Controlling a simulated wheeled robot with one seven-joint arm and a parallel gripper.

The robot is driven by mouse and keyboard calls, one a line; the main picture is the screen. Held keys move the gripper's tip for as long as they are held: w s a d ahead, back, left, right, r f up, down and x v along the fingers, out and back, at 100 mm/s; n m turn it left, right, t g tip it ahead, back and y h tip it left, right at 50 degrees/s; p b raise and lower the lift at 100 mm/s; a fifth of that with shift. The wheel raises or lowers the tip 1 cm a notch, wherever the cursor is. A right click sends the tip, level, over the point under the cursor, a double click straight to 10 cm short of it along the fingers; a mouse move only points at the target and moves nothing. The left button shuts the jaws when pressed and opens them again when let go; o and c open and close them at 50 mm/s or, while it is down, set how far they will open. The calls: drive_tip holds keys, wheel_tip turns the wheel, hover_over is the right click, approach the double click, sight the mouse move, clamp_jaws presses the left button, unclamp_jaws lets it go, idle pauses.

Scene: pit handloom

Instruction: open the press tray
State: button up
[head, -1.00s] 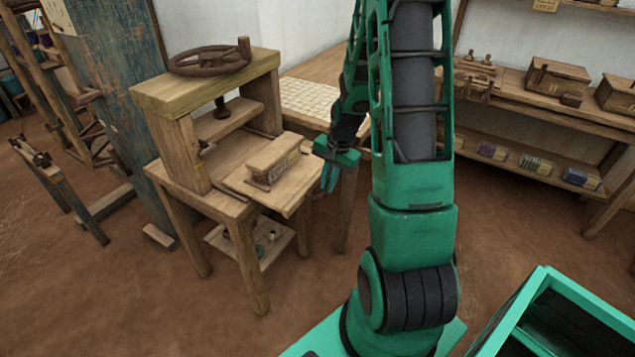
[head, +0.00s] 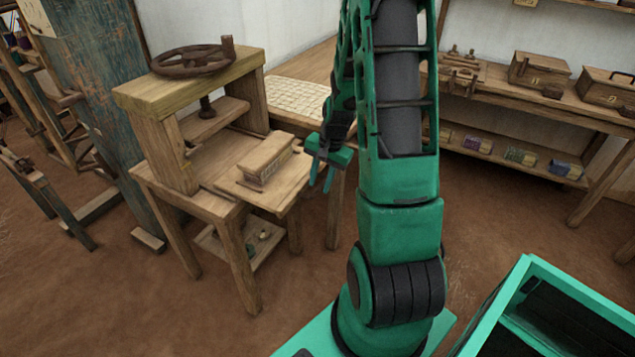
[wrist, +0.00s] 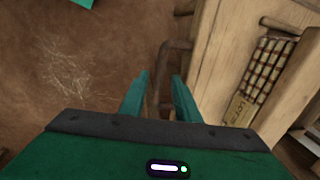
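The wooden press (head: 190,95) stands left of centre in the head view. Its flat tray (head: 283,192) juts out of the front, toward my gripper (head: 321,178), and carries a wooden block (head: 266,160). In the wrist view the tray's pale edge (wrist: 205,50) runs along the right. A dark bar handle (wrist: 176,46) sticks out beside it. My gripper (wrist: 161,76) is open, with its two fingers apart. The handle shows in the gap between the fingertips; whether they touch it I cannot tell. In the head view the handle cannot be made out.
A handwheel (head: 190,60) tops the press. A low shelf (head: 250,255) sits under it. A table with a pale gridded top (head: 298,96) stands behind. A shelf unit (head: 500,115) with boxes is at the back right. Brown floor lies open in front of the press.

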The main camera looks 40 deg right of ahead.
wheel_tip(320, 180, up, 10)
drive_tip(key=s, duration=0.1)
drive_tip(key=shift+s+d+r, duration=0.25)
drive_tip(key=shift+s+d, duration=0.1)
idle(0.5)
drive_tip(key=s+a+r+n+g, duration=0.1)
drive_tip(key=s+a+r+n, duration=0.2)
drive_tip(key=s, duration=0.8)
drive_tip(key=s+a+r+n+g, duration=0.1)
drive_tip(key=s+a+r+n, duration=0.3)
drive_tip(key=s+a+r, duration=0.3)
drive_tip(key=s+a, duration=0.1)
drive_tip(key=s, duration=0.3)
drive_tip(key=shift+a+h, duration=0.15)
drive_tip(key=shift+h, duration=0.15)
drive_tip(key=shift+w+f, duration=0.3)
drive_tip(key=shift+w, duration=0.25)
